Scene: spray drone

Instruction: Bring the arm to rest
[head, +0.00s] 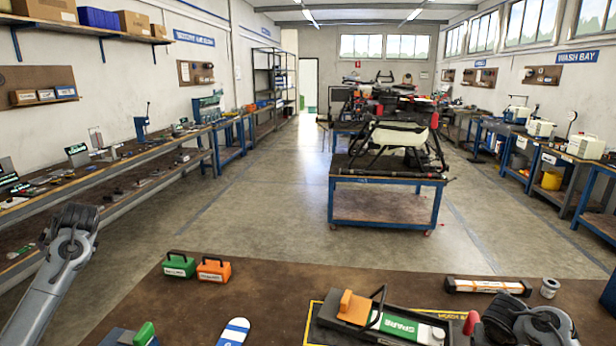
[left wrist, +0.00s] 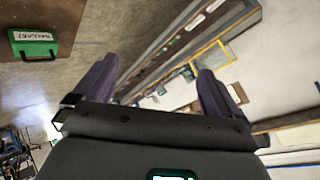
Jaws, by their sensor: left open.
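My left arm comes in from the left edge of the head view and is raised, clear of the brown worktable (head: 270,290). Its gripper is not clearly visible there. In the left wrist view my left gripper (left wrist: 157,75) has its two dark fingers wide apart, with nothing between them. Beyond the fingers are a shelf or bench and the floor, seen at a tilt. Part of my right arm shows at the lower right of the head view, and its gripper is out of sight.
A green case (head: 179,264) and an orange case (head: 214,269) stand on the worktable's far left. A long package (head: 487,286) lies at right. The worktable's middle back is clear.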

